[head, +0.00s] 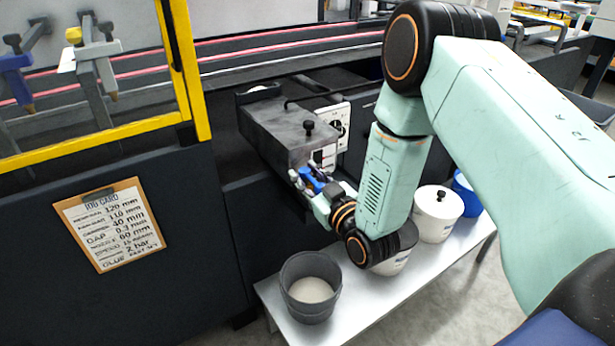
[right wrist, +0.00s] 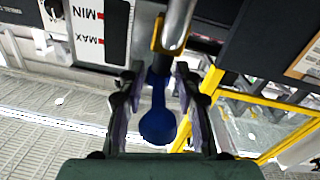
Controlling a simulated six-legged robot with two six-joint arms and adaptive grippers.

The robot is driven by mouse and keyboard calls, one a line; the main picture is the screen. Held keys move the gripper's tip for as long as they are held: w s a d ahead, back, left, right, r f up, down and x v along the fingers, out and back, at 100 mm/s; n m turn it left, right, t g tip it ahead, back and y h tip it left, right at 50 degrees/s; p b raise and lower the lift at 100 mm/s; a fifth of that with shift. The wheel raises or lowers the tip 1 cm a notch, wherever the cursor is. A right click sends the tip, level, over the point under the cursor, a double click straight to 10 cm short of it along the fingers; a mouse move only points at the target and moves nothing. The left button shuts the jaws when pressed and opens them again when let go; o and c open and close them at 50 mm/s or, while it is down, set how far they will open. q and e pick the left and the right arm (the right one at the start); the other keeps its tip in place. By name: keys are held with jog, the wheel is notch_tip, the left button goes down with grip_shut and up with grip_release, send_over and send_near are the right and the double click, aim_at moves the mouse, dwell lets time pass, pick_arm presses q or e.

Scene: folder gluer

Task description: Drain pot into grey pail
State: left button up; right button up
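The pot (head: 285,132) is a grey metal box with a black-knobbed lid, set against the machine's dark side. A blue valve handle (head: 312,182) is low at its front; in the right wrist view the blue handle (right wrist: 158,125) sits below a metal pipe (right wrist: 176,25). My right gripper (head: 309,178) is at the handle, one finger on each side, with gaps visible in the right wrist view (right wrist: 157,85). The grey pail (head: 311,300) stands upright on the bench, below the gripper, with a pale surface inside. The spout's outlet is hidden in the head view. My left gripper is out of view.
The metal bench (head: 360,305) also bears a lidded white pail (head: 438,215), a blue pail (head: 468,197) and another pail (head: 395,262) partly behind my arm. A MIN/MAX gauge (right wrist: 95,30) is beside the valve. A yellow guard frame (head: 190,75) and job card (head: 113,225) are left.

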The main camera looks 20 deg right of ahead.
jog(key=shift+d, duration=0.1)
jog(key=shift+c, duration=0.2)
jog(key=shift+c, duration=0.9)
grip_shut()
